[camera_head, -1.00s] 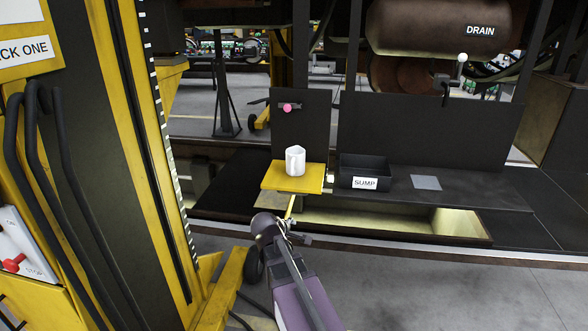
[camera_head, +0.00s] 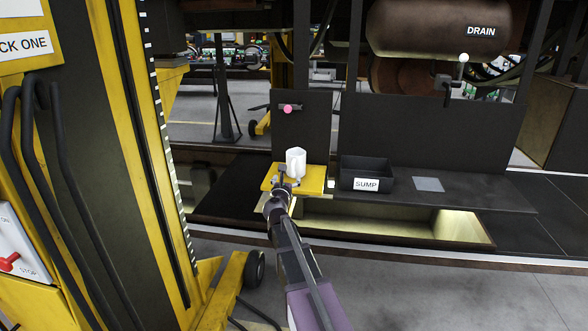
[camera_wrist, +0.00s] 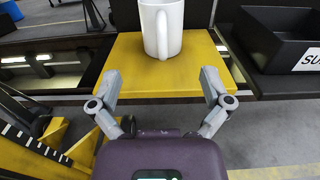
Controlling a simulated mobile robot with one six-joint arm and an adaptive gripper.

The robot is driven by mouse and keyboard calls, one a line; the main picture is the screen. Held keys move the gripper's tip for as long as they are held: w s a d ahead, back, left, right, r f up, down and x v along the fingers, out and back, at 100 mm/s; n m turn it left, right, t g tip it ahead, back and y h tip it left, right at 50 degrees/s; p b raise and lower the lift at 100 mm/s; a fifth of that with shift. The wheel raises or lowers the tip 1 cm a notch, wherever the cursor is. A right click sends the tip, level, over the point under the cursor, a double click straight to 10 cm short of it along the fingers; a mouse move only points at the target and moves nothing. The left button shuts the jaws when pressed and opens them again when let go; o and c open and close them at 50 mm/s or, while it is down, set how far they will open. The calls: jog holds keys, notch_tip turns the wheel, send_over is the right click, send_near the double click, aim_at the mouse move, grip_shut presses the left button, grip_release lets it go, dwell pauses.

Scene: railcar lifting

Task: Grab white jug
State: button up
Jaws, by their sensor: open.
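The white jug (camera_head: 296,161) stands upright on a small yellow platform (camera_head: 313,180). In the wrist view the jug (camera_wrist: 172,32) is at the top centre, its handle facing my gripper and its top cut off by the frame. My gripper (camera_wrist: 163,86) is open and empty, its two fingers spread over the near part of the yellow platform (camera_wrist: 190,70). The jug is just beyond the fingertips, not between them. In the head view my gripper (camera_head: 284,181) is in front of the jug and covers its lower left part.
A black open bin labelled SUMP (camera_head: 366,172) stands right of the platform. A dark upright panel (camera_head: 302,130) with a pink knob (camera_head: 288,108) stands behind the jug. A yellow lifting column (camera_head: 130,120) rises at the left. A brown DRAIN tank (camera_head: 430,30) hangs above right.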

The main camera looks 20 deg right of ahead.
aim_at(292, 166)
jog(key=x, duration=0.8)
jog(key=shift+w+d, duration=0.1)
jog(key=shift+d, duration=0.1)
jog(key=shift+w, duration=0.15)
dwell(0.4)
jog(key=shift+x, duration=2.6)
jog(key=shift+r, duration=0.15)
grip_shut()
